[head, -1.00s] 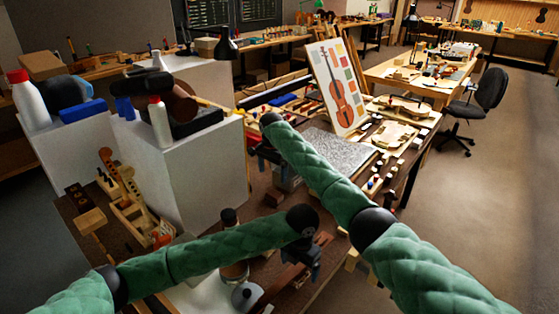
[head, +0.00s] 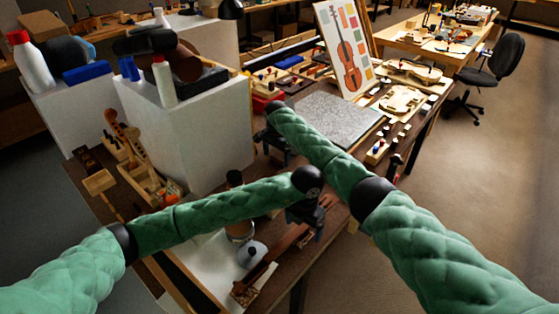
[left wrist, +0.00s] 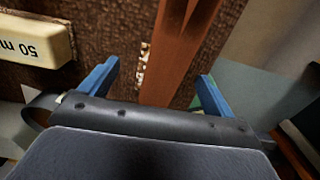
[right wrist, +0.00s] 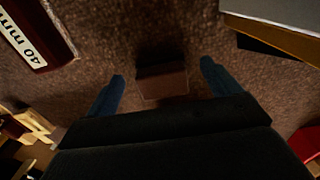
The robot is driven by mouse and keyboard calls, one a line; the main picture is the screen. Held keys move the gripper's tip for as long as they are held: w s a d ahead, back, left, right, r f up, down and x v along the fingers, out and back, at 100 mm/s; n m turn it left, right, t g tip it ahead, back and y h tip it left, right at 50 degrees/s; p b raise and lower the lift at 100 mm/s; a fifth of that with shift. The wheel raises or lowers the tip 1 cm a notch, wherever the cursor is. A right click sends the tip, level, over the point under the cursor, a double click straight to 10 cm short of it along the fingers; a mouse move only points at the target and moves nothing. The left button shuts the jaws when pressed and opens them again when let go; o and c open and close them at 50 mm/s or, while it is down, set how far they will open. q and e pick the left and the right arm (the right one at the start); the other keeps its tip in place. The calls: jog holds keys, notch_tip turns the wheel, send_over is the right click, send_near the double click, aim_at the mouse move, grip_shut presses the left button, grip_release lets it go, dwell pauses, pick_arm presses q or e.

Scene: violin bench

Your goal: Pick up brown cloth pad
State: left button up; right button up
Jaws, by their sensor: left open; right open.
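A small dark brown block-shaped piece (right wrist: 162,82), apparently the brown cloth pad, lies on the bench in the right wrist view. My right gripper (right wrist: 162,75) is open, with one finger on each side of it and gaps on both sides. Whether the fingers are down at its height I cannot tell. In the head view my right gripper (head: 284,150) is partly behind its own arm, and I cannot make out the pad there. My left gripper (head: 308,214) is open and empty above a long reddish-brown wooden strip (head: 275,253), which runs between its fingers in the left wrist view (left wrist: 180,45).
A grey speckled slab (head: 338,122) lies beyond my right gripper, with a violin picture board (head: 343,50) behind it. White boxes (head: 190,130) stand to the left. A block marked 40 (right wrist: 35,35) and another marked 50 (left wrist: 35,40) lie beside the grippers. A dark bottle (head: 238,215) stands near my left arm.

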aim_at(277, 158)
jog(key=shift+f, duration=1.05)
jog(key=c, duration=1.1)
jog(key=shift+c, duration=0.2)
jog(key=shift+r, duration=0.15)
notch_tip(277, 158, up, 10)
jog(key=shift+f, duration=0.1)
